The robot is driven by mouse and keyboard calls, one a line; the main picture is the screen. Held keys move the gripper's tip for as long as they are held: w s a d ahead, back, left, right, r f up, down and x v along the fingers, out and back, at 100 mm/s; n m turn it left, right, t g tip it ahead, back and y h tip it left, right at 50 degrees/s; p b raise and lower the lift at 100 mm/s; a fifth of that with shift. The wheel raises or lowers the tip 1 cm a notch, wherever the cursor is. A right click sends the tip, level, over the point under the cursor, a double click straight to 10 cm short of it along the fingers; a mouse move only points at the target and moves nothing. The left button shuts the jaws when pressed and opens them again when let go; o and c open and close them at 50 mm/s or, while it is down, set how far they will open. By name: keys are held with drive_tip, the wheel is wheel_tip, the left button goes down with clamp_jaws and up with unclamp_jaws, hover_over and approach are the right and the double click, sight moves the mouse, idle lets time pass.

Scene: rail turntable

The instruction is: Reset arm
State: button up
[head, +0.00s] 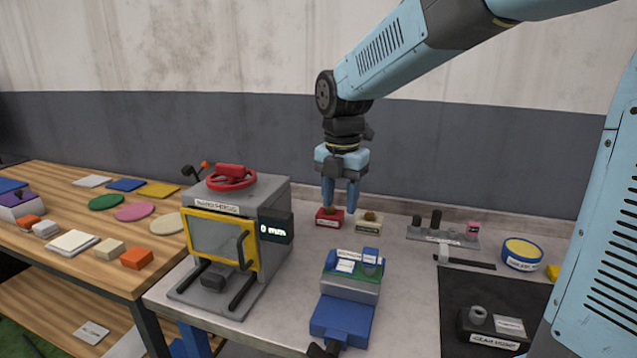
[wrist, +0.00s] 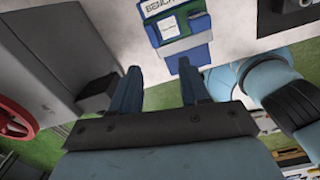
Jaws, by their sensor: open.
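My gripper (head: 340,206) hangs from my light-blue arm in the head view, fingers pointing down. It appears over or just in front of a small red block (head: 329,219) with a label; I cannot tell whether it touches the block. In the wrist view the two blue fingers of my gripper (wrist: 155,80) stand apart with nothing between them. A blue and white labelled device (wrist: 182,28) shows beyond the fingertips there.
A grey machine (head: 265,195) with a yellow-framed door and red handwheel stands left of my gripper. A blue device (head: 345,300) stands in front. A wooden table (head: 60,245) with coloured pieces is at left.

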drive_tip(key=s+d+r+m+t, duration=0.1)
drive_tip(key=s+d+m+t, duration=0.1)
drive_tip(key=s+d+m, duration=0.6)
drive_tip(key=s+d+r+m+t, duration=0.2)
drive_tip(key=s+d+m, duration=0.6)
drive_tip(key=m, duration=1.3)
drive_tip(key=shift+s+d+r+m+t, duration=0.3)
drive_tip(key=shift+s+d+m+t, duration=0.1)
drive_tip(key=shift+d+t, duration=0.25)
drive_tip(key=shift+c, duration=0.4)
